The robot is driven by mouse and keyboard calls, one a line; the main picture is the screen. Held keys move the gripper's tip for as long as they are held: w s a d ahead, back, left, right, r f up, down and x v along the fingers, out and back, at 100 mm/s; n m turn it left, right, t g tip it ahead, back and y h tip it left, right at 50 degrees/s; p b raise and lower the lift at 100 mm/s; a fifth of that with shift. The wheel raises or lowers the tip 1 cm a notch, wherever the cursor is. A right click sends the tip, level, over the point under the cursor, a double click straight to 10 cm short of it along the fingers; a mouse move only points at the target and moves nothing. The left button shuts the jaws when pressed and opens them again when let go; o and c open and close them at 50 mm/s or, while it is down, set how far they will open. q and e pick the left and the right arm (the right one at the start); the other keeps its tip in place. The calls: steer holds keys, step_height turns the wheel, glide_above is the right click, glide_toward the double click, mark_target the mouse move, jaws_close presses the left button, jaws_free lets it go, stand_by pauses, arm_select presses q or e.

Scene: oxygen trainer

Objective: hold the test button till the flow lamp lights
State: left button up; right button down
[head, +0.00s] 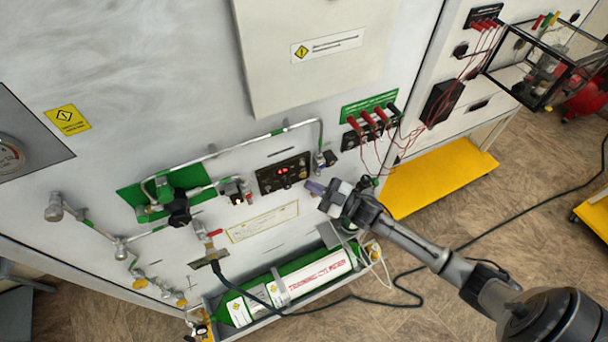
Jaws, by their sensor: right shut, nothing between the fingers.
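My right gripper (315,188) comes in from the lower right, shut and empty. Its fingertips are just right of and below a small black panel (284,173) with red lit marks on the white trainer wall. I cannot tell whether the fingertips touch the wall. I cannot make out the test button; it may be hidden by the gripper. No flow lamp can be told apart for sure; the red marks on the black panel are too small to read. My left gripper is not in view.
Pipes and valves on a green plate (160,190) lie left of the panel. A green cylinder (305,284) lies in a tray below. Red leads (371,120) hang at the upper right, and a dark cable crosses the floor. A yellow platform (437,177) stands to the right.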

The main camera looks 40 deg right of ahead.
steer(key=shift+s+a+p, duration=0.2)
steer(key=shift+s+p, duration=0.15)
steer(key=shift+s, duration=0.45)
steer(key=shift+s+a+p, duration=0.2)
steer(key=shift+s+p, duration=0.2)
steer(key=shift+s, duration=0.45)
steer(key=shift+s+a+p, duration=0.2)
steer(key=shift+s+p, duration=0.15)
steer(key=shift+s, duration=0.45)
